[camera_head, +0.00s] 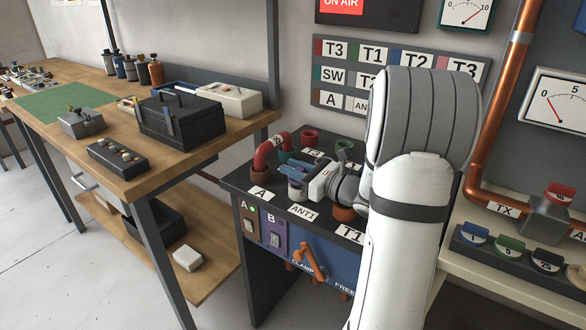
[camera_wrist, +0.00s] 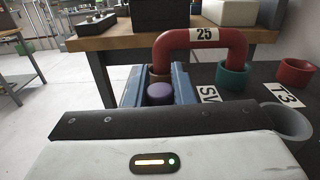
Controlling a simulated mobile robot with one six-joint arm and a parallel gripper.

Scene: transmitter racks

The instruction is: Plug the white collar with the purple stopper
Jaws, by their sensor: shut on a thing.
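My gripper (camera_head: 296,173) is over the front of the dark patch panel, its blue fingers pointing left. In the wrist view, the fingers are shut on the purple stopper (camera_wrist: 160,93), whose rounded top shows between them. In the head view the fingers hide the stopper. A whitish rim (camera_head: 297,190), seemingly the white collar, shows just under the fingers behind the ANT1 label. I cannot tell whether the stopper is above it or inside it.
A red U-shaped link (camera_wrist: 205,40) marked 25 stands close beyond the fingers, between a brown collar (camera_head: 259,176) and a teal collar (camera_wrist: 232,80). A red collar (camera_head: 310,136) and a green collar (camera_head: 344,147) stand behind. An orange clamp lever (camera_head: 308,258) is on the panel front.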

